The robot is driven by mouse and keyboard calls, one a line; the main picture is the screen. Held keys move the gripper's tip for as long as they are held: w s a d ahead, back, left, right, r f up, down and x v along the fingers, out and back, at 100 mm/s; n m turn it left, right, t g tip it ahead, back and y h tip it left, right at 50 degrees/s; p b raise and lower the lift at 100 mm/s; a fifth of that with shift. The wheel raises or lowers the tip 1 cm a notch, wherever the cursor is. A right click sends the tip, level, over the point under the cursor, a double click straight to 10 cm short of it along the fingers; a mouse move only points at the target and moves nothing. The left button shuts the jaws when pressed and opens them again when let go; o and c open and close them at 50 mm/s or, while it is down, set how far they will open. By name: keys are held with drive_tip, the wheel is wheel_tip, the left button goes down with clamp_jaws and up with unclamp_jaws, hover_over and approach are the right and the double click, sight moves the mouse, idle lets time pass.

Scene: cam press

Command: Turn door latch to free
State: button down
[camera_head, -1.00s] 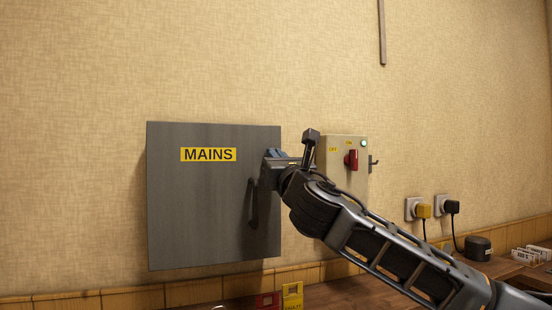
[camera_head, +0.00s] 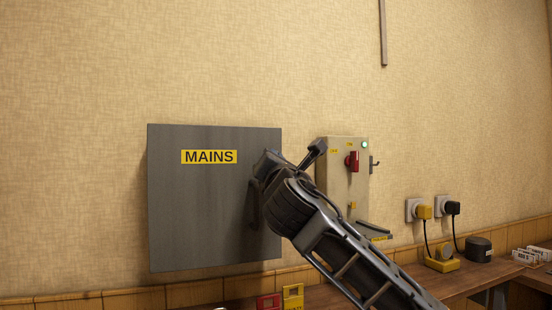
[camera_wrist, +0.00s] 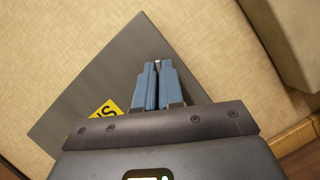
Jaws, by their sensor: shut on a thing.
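The grey cabinet door (camera_head: 200,205) with the yellow MAINS label (camera_head: 209,157) hangs on the wall and looks closed. My gripper (camera_head: 266,157) is at the door's upper right edge, mostly hidden behind my own wrist in the head view. In the wrist view, the blue fingers of my gripper (camera_wrist: 157,85) are close together at the door's edge, with a small bright piece of the latch (camera_wrist: 157,64) between their tips. The rest of the latch is hidden by the fingers. The wrist view is rolled, so the door (camera_wrist: 95,85) looks tilted.
A beige switch box (camera_head: 340,180) with a red rotary knob (camera_head: 352,161) and a green lamp is right of the door. Two plugs (camera_head: 424,211) sit in wall sockets. Red (camera_head: 268,301) and yellow (camera_head: 292,296) tags stand on the bench below.

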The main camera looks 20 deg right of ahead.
drive_tip(key=shift+a+r+m+g+h+p, duration=0.1)
drive_tip(key=shift+m+g+h+p, duration=0.5)
drive_tip(key=shift+m, duration=1.35)
drive_tip(key=shift+d+r+m+g+h+p, duration=0.15)
drive_tip(key=shift+m+g+p, duration=0.8)
drive_tip(key=shift+m, duration=1.05)
drive_tip(key=shift+a+f+m+g+h+p, duration=0.15)
drive_tip(key=shift+m+g+h+p, duration=0.3)
drive_tip(key=shift+m+p, duration=1.05)
drive_tip(key=shift+m+b, duration=0.45)
drive_tip(key=shift+m, duration=0.1)
drive_tip(key=c, duration=1.3)
unclamp_jaws()
drive_tip(key=shift+r, duration=0.1)
drive_tip(key=shift+o, duration=0.2)
drive_tip(key=shift+s, duration=0.15)
drive_tip(key=b+v, duration=0.1)
drive_tip(key=v, duration=0.6)
drive_tip(key=shift+s, duration=0.25)
drive_tip(key=shift+a, duration=0.15)
